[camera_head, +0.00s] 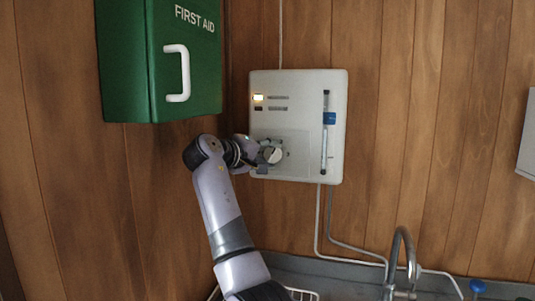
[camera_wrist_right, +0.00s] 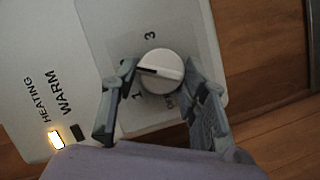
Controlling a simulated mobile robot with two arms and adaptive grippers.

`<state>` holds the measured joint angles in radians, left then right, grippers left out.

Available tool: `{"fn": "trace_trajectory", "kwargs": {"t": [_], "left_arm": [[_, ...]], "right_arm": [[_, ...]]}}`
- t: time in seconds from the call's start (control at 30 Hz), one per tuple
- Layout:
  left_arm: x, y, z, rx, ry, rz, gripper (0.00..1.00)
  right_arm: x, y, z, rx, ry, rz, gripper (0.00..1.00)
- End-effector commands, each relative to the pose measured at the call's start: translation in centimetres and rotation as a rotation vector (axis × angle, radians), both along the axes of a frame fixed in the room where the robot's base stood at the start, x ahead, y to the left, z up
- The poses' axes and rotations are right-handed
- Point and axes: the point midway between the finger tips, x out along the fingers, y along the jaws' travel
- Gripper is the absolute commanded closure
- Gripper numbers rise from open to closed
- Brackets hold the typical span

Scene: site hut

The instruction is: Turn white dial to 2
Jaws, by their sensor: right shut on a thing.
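The white dial (camera_wrist_right: 168,66) is on the lower part of a pale wall unit (camera_head: 300,110). In the right wrist view its dark pointer mark faces left, between the printed 3 and 1. No 2 is readable there; my left-hand finger covers part of that side. My right gripper (camera_wrist_right: 160,72) is shut on the dial, one finger on each side of it. In the head view my right gripper (camera_head: 268,154) is at the unit's lower left, and the dial (camera_head: 274,155) shows just past it. My left gripper is not in view.
A green first aid box (camera_head: 175,65) with a white handle hangs at upper left, close above my right arm. The unit has a lit lamp (camera_head: 258,97) and a blue slider (camera_head: 329,118). A tap (camera_head: 402,255) stands below right.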

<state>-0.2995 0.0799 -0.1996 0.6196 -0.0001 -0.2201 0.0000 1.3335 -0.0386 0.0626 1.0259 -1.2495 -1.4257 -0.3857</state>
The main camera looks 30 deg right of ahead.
Motion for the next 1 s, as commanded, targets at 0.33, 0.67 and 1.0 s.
{"fn": "trace_trajectory", "kwargs": {"t": [0.33, 0.67, 1.0], "left_arm": [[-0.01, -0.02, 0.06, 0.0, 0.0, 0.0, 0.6], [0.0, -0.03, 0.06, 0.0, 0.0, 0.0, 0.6], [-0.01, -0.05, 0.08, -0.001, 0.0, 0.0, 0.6]], "right_arm": [[0.04, 0.04, -0.29, 0.02, -0.014, 0.001, 0.87], [0.04, 0.03, -0.26, 0.019, -0.014, 0.001, 0.51], [0.01, 0.0, -0.08, 0.016, -0.016, 0.0, 0.38]]}}
